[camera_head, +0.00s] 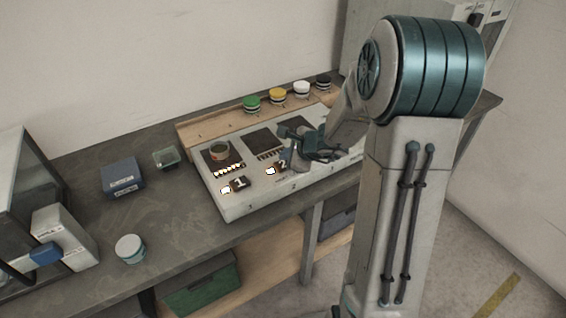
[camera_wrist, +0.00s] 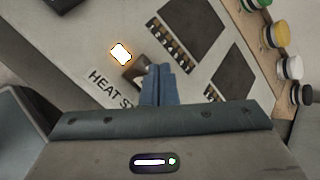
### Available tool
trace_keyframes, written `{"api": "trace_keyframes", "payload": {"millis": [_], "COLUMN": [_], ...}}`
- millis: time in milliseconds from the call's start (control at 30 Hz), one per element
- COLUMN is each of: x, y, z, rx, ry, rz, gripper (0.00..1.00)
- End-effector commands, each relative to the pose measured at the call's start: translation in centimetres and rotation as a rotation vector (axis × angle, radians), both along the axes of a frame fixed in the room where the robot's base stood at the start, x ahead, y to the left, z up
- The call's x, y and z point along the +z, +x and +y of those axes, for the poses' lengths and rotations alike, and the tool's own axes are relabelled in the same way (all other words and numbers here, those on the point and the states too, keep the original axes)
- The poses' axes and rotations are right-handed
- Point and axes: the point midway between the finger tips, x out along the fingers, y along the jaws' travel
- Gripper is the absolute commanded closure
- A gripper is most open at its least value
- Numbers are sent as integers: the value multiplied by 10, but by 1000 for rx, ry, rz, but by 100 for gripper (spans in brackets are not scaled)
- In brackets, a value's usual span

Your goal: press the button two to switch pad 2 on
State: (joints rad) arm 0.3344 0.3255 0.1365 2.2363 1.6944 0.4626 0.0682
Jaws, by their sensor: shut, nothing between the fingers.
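A pale control panel (camera_head: 245,205) lies on the bench with dark square pads. Button two (camera_head: 284,165) is a dark block marked 2, with a bright white lamp (camera_head: 270,171) beside it. In the wrist view the button (camera_wrist: 135,70) and its glowing lamp (camera_wrist: 120,54) lie just left of my fingertips. Pad 2 (camera_head: 265,138) is bare, and the bar row below it looks dim. My gripper (camera_wrist: 160,70) is shut and empty, its tips overlapping the button's right edge; I cannot tell if they touch it. In the head view my gripper (camera_head: 291,160) partly hides the panel's right side.
Green, yellow, white and black-topped jars stand on a wooden shelf (camera_head: 195,131) behind. A blue box (camera_head: 122,177) and a white jar (camera_head: 130,248) stand left.

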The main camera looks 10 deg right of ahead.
Motion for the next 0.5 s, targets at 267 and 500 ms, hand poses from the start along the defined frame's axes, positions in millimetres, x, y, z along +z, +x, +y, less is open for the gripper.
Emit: {"api": "trace_keyframes", "payload": {"millis": [267, 500], "x": [30, 54], "y": [0, 0], "z": [0, 0], "rx": [0, 0], "ry": [-1, -1], "rz": [-1, -1], "gripper": [100, 100]}}
